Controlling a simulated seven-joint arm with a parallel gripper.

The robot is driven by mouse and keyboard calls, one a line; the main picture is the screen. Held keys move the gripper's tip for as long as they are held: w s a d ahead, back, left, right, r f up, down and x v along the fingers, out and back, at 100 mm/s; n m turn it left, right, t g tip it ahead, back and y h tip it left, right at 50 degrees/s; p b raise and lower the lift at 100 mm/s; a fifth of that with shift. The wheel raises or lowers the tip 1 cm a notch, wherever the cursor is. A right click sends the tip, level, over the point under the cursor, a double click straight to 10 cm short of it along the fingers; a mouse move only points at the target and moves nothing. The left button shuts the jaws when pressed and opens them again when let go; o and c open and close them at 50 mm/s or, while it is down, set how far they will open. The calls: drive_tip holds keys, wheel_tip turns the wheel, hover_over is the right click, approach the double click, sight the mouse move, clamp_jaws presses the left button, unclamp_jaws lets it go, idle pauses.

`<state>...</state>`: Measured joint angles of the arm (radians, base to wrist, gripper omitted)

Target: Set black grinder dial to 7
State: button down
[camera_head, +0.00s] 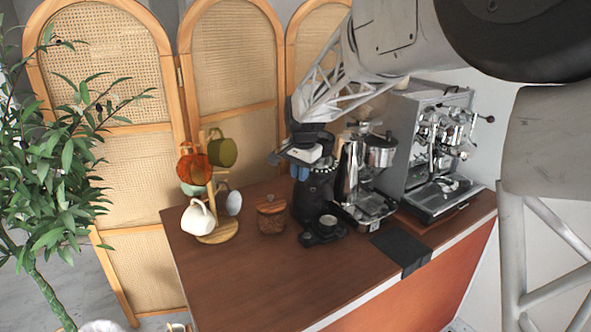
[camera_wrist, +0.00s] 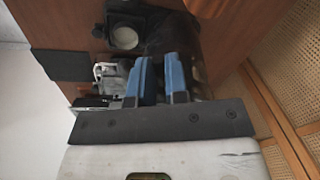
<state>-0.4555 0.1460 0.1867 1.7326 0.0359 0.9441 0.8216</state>
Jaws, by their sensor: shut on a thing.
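The black grinder (camera_head: 313,201) stands on the wooden counter, left of the chrome grinder. Its dial (camera_head: 325,166) shows as a ring with pale marks near its top; the marks are too small to read, so I cannot tell the setting. My gripper (camera_head: 300,172) comes down from above with its blue fingertips at the top of the black grinder. It is shut on the dial, and the fingers hide part of it. In the wrist view the two blue fingers of my gripper (camera_wrist: 159,78) stand apart over the dark grinder body (camera_wrist: 172,38).
A wooden jar (camera_head: 271,216) and a mug tree (camera_head: 222,232) with several mugs stand left. A black mat (camera_head: 400,246) lies at the front edge. The front-left counter is clear.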

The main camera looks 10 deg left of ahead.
drive_tip(key=shift+s+d+f+n, duration=0.15)
drive_tip(key=shift+s+d+n, duration=0.05)
drive_tip(key=shift+d+n, duration=0.85)
drive_tip(key=shift+s+d+f+n, duration=0.15)
drive_tip(key=shift+d+n, duration=0.55)
drive_tip(key=shift+n, duration=0.55)
drive_tip(key=c, duration=1.1)
unclamp_jaws()
drive_tip(key=shift+c, duration=0.2)
wheel_tip(320, 180, up, 8)
drive_tip(key=s, duration=0.1)
drive_tip(key=shift+d+f, duration=0.15)
drive_tip(key=shift+d, duration=0.15)
